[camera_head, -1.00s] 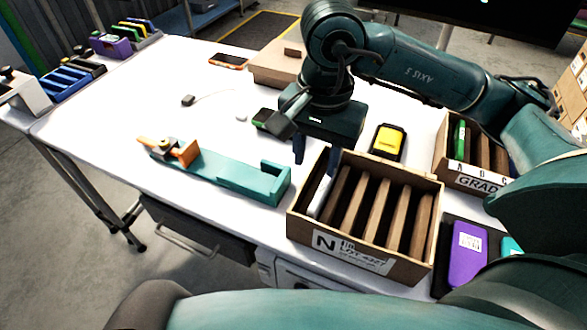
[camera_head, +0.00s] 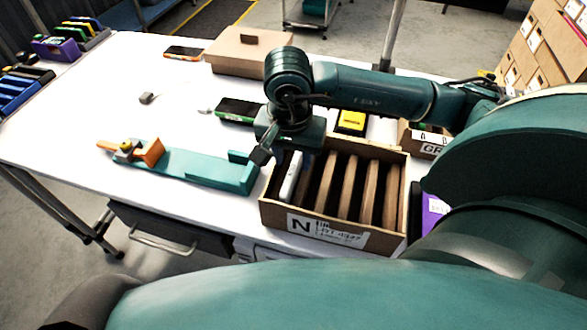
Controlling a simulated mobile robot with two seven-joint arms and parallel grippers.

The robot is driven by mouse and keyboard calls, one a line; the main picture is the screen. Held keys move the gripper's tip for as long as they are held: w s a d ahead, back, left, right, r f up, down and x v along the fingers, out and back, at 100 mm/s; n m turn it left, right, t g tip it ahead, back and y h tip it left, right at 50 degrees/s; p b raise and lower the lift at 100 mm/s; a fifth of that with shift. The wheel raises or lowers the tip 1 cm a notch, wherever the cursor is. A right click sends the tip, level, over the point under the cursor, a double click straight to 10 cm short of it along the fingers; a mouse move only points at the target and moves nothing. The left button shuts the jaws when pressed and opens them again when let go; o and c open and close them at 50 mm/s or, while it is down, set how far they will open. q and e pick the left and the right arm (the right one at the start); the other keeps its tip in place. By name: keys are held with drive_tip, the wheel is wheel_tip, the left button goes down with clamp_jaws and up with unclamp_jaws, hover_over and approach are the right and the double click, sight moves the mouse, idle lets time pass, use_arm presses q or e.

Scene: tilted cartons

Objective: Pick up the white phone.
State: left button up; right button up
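The white phone (camera_head: 291,177) stands tilted in the leftmost slot of an open cardboard carton (camera_head: 274,214) marked "N". Its upper end shows above the slot; its lower part is hidden inside. My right gripper (camera_head: 286,160) points down over that slot. Its dark fingers appear apart, one on each side of the phone's top, with a visible gap. Whether either finger touches the phone cannot be told. My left gripper is not in view.
Wooden dividers (camera_head: 348,183) fill the carton. A teal holder with an orange clamp (camera_head: 190,168) lies to its left. The table's left-middle is mostly clear.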

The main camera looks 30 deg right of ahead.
drive_tip(key=shift+w+d+f, duration=0.15)
drive_tip(key=shift+f, duration=1.1)
drive_tip(key=shift+c, duration=0.6)
clamp_jaws()
